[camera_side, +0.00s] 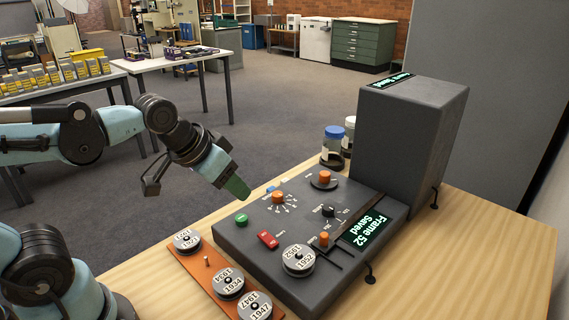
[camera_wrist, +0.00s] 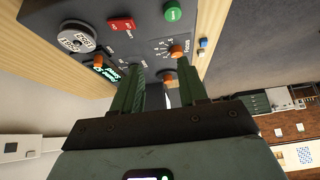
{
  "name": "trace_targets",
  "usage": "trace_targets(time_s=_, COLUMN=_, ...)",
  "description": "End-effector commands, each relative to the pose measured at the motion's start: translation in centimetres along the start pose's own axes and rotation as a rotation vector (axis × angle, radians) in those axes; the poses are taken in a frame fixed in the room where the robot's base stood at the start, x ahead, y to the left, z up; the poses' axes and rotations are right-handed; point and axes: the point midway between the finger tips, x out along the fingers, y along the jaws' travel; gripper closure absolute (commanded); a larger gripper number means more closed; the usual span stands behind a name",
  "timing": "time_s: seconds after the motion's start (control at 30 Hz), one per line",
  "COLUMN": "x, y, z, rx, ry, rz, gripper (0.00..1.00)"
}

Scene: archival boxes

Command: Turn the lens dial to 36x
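The control panel (camera_side: 255,235) is a dark sloped box on the wooden table. A small black dial (camera_side: 328,211) with white markings sits mid-panel; its lettering is too small to read. An orange knob (camera_side: 278,197) with tick marks, labelled Focus in the wrist view (camera_wrist: 177,50), is nearer my gripper. Another orange knob (camera_side: 324,177) stands on a dark disc at the back. I cannot read which one is marked lens. My gripper (camera_side: 237,187) is above the panel's left edge, touching nothing. In the wrist view its green fingers (camera_wrist: 162,80) are apart and empty.
A green button (camera_side: 242,219), a red switch (camera_side: 268,240), a mounted reel (camera_side: 298,261) and a third orange knob (camera_side: 324,239) are on the panel. The screen (camera_side: 366,229) reads "Frame 52 Saved". A tall grey box (camera_side: 405,140) and jars (camera_side: 333,146) stand behind; an orange reel tray (camera_side: 207,277) is in front.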

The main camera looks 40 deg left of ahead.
Motion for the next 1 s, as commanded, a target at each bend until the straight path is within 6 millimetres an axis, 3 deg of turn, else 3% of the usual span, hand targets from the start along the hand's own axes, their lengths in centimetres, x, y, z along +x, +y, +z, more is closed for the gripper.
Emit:
trace_targets(time_s=0.07, x=-0.3, y=0.5, z=-2.1, rx=0.011, ry=-0.039, rz=0.007, gripper=0.45)
trace_targets(time_s=0.27, x=-0.2, y=1.8, z=-6.8, rx=0.040, ry=-0.153, rz=0.023, gripper=0.45)
trace_targets(time_s=0.5, x=1.5, y=3.8, z=-11.8, rx=0.076, ry=-0.288, rz=0.036, gripper=0.45)
trace_targets(time_s=0.8, x=5.5, y=6.7, z=-15.9, rx=0.124, ry=-0.455, rz=0.045, gripper=0.45)
trace_targets(time_s=1.0, x=7.8, y=8.2, z=-16.9, rx=0.147, ry=-0.536, rz=0.045, gripper=0.45)
